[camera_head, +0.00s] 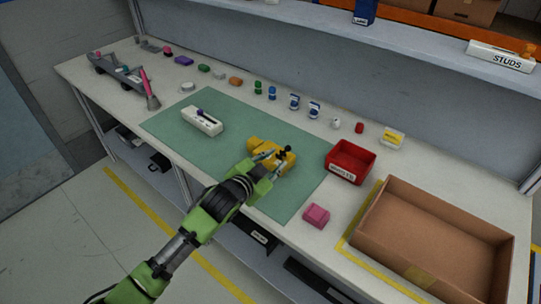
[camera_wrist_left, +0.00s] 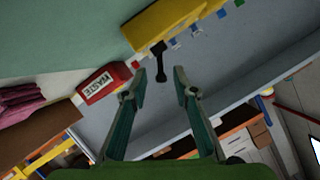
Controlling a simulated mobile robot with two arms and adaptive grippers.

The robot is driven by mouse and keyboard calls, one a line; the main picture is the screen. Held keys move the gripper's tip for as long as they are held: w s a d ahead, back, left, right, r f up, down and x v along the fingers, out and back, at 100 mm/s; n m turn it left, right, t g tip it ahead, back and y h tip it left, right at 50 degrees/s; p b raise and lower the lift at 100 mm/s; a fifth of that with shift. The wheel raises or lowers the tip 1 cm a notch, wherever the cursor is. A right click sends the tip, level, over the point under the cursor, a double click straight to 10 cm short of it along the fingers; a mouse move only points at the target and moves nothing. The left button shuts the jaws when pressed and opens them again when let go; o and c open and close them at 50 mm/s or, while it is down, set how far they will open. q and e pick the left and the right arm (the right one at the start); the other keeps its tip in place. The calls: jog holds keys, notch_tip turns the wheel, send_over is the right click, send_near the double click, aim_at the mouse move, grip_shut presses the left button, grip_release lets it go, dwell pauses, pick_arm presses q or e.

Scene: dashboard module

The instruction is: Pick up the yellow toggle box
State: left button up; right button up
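The yellow toggle box (camera_head: 258,147) sits on the green mat (camera_head: 215,155), with its black toggle on top. In the left wrist view the yellow box (camera_wrist_left: 172,22) is at the top edge, and the black toggle (camera_wrist_left: 160,66) points toward my gripper. My left gripper (camera_head: 272,161) is over the box in the head view and hides part of it. In the wrist view my left gripper (camera_wrist_left: 159,76) has its fingers apart, one on each side of the toggle's tip, with no visible contact. My right gripper is out of view.
A white toggle box (camera_head: 202,122) stands on the mat's left. A red waste bin (camera_head: 350,163) is right of the yellow box. Several small parts line the back.

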aim_at(283, 153)
pick_arm(q)
jog(key=shift+p+x, duration=0.5)
jog(key=shift+x, duration=2.05)
jog(key=shift+d+r, duration=0.1)
grip_shut()
